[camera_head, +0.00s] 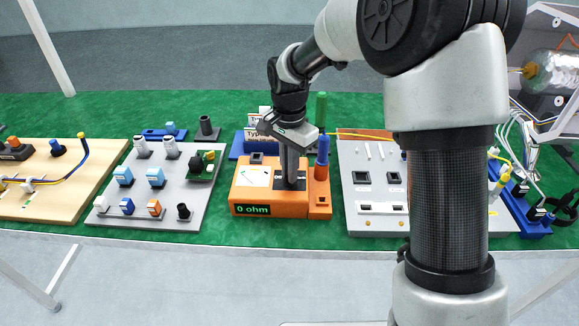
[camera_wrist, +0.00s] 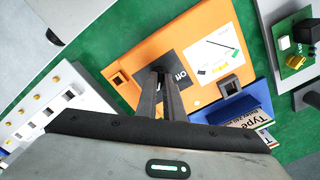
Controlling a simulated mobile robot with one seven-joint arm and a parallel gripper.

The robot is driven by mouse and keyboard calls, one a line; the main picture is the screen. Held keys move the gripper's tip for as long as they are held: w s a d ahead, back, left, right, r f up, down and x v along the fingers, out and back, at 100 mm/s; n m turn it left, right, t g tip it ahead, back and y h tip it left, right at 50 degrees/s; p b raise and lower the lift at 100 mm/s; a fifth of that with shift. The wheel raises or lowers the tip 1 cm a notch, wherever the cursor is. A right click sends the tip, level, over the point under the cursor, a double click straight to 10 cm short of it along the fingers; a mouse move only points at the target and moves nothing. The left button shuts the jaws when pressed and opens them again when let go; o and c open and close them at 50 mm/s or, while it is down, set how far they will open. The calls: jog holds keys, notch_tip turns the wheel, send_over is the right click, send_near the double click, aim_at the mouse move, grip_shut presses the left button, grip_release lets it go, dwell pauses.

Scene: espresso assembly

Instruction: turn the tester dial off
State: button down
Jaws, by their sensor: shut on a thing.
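The orange tester (camera_head: 246,194) stands on the green mat in the middle of the head view, with a green "0 ohm" readout on its front. In the wrist view the tester (camera_wrist: 205,25) shows a white meter face with a needle. My gripper (camera_head: 291,184) points down at the black dial plate. In the wrist view my gripper (camera_wrist: 159,72) is shut on the tester dial (camera_wrist: 157,69), which is mostly hidden between the fingertips.
A grey board (camera_head: 110,205) with switches lies to the left, a light panel (camera_head: 360,222) to the right. A blue holder (camera_head: 237,146) with labelled cards sits behind.

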jog(key=n+p, duration=0.2)
jog(key=n, duration=0.3)
jog(key=shift+r+p, duration=0.15)
jog(key=shift+p, duration=0.15)
jog(key=n+p, duration=0.2)
jog(key=n, duration=0.4)
jog(key=shift+n+p, duration=0.3)
jog(key=shift+n, duration=0.1)
jog(key=n+p, duration=0.2)
jog(key=n, duration=0.3)
jog(key=shift+n+p, duration=0.9)
jog(key=shift+n, duration=1.5)
jog(key=c, duration=1.8)
grip_release()
